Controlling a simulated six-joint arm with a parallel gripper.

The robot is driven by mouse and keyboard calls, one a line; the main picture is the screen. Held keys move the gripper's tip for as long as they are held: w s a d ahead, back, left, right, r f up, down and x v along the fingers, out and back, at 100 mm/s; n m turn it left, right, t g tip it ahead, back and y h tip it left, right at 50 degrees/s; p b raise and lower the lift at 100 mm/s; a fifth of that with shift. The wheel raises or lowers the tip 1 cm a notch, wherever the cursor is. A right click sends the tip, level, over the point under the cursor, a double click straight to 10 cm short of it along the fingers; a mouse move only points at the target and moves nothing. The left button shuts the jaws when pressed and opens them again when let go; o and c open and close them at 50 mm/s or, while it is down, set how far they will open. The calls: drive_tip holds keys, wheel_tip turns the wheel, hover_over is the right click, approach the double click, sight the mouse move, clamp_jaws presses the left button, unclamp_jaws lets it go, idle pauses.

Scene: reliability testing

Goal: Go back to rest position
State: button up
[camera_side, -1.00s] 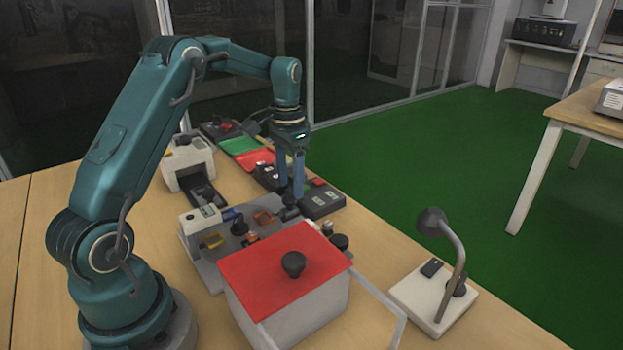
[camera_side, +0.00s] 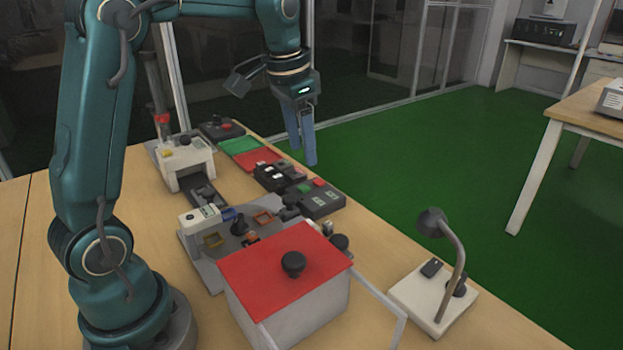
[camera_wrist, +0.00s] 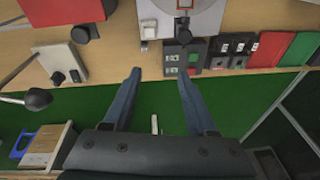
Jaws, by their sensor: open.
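My gripper (camera_side: 307,161) is raised above the far right edge of the wooden table (camera_side: 55,215). Its two blue fingers point down and hold nothing. In the wrist view the fingers of my gripper (camera_wrist: 158,75) stand apart with the green floor and table edge between them.
A box with a red lid (camera_side: 290,262), a grey fixture (camera_side: 207,262), a white machine (camera_side: 186,163), red and green pads (camera_side: 240,146), dark control boxes (camera_side: 317,199) and a lamp (camera_side: 446,262) crowd the table. Green floor (camera_side: 420,140) lies beyond.

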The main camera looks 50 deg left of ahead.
drive_tip(key=s+d+t, duration=0.1)
drive_tip(key=s+d, duration=0.2)
drive_tip(key=s, duration=0.2)
drive_tip(key=s+d+f+t, duration=0.1)
drive_tip(key=s+d, duration=0.2)
drive_tip(key=s, duration=0.3)
drive_tip(key=s+d+n+t, duration=0.1)
drive_tip(key=s+d, duration=0.2)
drive_tip(key=s, duration=0.2)
drive_tip(key=shift+s+d+f+h, duration=0.25)
drive_tip(key=shift+d+f+h, duration=0.1)
drive_tip(key=shift+h, duration=0.05)
drive_tip(key=shift+s+f, duration=0.1)
drive_tip(key=shift+f, duration=0.3)
drive_tip(key=shift+r+n, duration=0.15)
drive_tip(key=shift+n, duration=0.15)
